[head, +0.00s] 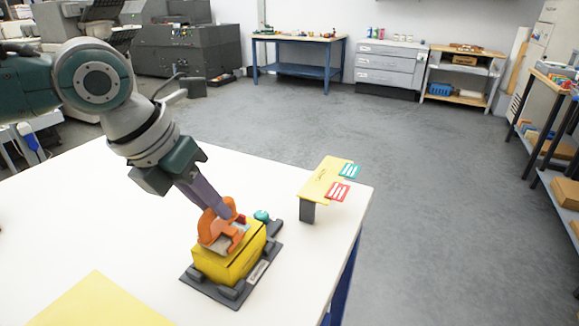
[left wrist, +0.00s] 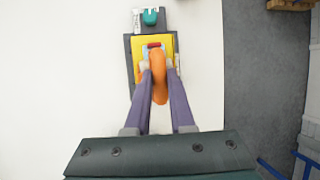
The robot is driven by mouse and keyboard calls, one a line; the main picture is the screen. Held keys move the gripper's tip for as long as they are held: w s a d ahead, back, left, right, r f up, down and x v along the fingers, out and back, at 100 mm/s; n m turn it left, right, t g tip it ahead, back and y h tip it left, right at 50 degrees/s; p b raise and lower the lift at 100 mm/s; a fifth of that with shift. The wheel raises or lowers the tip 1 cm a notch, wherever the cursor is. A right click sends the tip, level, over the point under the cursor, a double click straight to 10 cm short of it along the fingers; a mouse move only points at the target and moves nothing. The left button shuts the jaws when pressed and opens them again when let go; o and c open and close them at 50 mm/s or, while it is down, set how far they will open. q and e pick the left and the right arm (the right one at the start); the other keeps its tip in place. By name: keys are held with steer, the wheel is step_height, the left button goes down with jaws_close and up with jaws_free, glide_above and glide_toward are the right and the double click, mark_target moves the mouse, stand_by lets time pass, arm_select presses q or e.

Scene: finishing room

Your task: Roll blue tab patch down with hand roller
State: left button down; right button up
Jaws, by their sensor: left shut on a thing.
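My left gripper (head: 224,212) reaches down over the table, its purple fingers shut on an orange tool (head: 212,230), apparently the hand roller. In the left wrist view the fingertips (left wrist: 158,68) close around the orange handle (left wrist: 159,85), with a small red part (left wrist: 154,45) at its far end. The tool is at the top of a yellow block (head: 212,266) on a dark base (head: 220,293); I cannot tell whether it touches. A teal round piece (head: 262,215) sits at the base's far end, also in the left wrist view (left wrist: 150,17).
A yellow stand (head: 318,184) near the white table's (head: 120,215) right edge carries a teal striped tag (head: 350,170) and a red one (head: 337,191). A yellow sheet (head: 98,304) lies at the front left. Benches and shelves stand beyond open grey floor.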

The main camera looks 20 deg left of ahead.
arm_select(q)
steer(key=shift+w+b, duration=0.3)
steer(key=shift+w, duration=0.45)
steer(key=shift+s+r+p, duration=0.1)
steer(key=shift+s+p, duration=0.25)
steer(key=shift+p, duration=0.15)
steer(key=shift+s+p, duration=0.5)
steer(key=shift+s, duration=0.05)
steer(key=shift+s+p, duration=0.85)
steer(key=shift+p, duration=0.05)
steer(key=shift+w, duration=0.1)
steer(key=shift+w+d+b, duration=0.1)
steer(key=shift+w+b, duration=1.05)
steer(key=shift+w, duration=0.5)
steer(key=shift+s+p, duration=0.4)
steer(key=shift+p, duration=0.1)
steer(key=shift+s+p, duration=0.45)
steer(key=shift+s, duration=0.1)
steer(key=shift+s+p, duration=0.7)
steer(key=shift+p, duration=0.05)
steer(key=shift+s, duration=0.15)
